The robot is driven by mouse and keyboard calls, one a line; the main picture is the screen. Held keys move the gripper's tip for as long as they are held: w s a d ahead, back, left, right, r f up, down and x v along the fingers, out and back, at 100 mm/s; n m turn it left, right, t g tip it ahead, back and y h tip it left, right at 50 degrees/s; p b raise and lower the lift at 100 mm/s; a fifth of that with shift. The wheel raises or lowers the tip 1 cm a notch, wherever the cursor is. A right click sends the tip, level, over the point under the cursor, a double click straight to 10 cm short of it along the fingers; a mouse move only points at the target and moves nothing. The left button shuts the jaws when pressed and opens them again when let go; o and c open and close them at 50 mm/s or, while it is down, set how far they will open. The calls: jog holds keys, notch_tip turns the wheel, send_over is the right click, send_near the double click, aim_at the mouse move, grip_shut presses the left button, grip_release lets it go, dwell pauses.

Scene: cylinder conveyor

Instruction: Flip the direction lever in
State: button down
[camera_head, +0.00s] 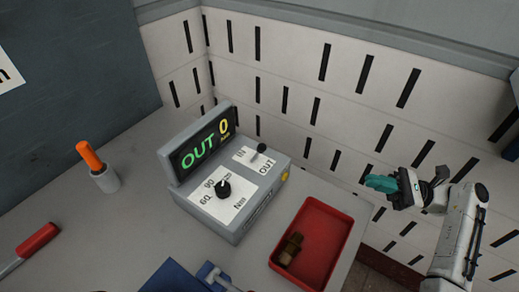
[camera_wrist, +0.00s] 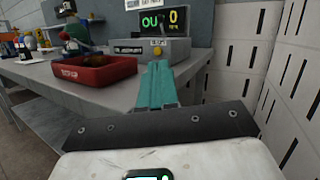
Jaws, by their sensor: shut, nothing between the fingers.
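The direction lever (camera_head: 261,148) is a small black knob on the control box, between the labels IN and OUT. The grey control box (camera_head: 258,200) stands on the table, and its display (camera_head: 203,143) reads OUT and 0. My gripper (camera_head: 380,183) has teal fingers, closed together and empty. It is off to the right of the box, past the table edge, apart from everything. In the wrist view my fingers (camera_wrist: 157,85) point toward the box.
A black dial (camera_head: 223,188) sits on the same box. A red tray (camera_head: 335,240) holding a brown part (camera_head: 290,248) lies at the table's right edge. An orange-handled tool stands in a holder (camera_head: 105,180). A slotted wall runs behind.

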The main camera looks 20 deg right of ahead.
jog(key=shift+w+a+r, duration=0.15)
jog(key=shift+a, duration=0.05)
jog(key=shift+a, duration=0.1)
jog(key=p, duration=0.8)
send_near(279, 165)
jog(key=w+a+r, duration=0.1)
jog(key=a+r, duration=0.1)
jog(key=a, duration=0.1)
jog(key=w+a+r, duration=0.1)
jog(key=a+r, duration=0.1)
jog(key=w+a+r, duration=0.2)
jog(key=a, duration=0.1)
jog(key=shift+w+a+r, duration=0.1)
jog(key=shift+a+r, duration=0.15)
jog(key=shift+a, duration=0.1)
jog(key=shift+w+r, duration=0.1)
jog(key=shift+w, duration=0.05)
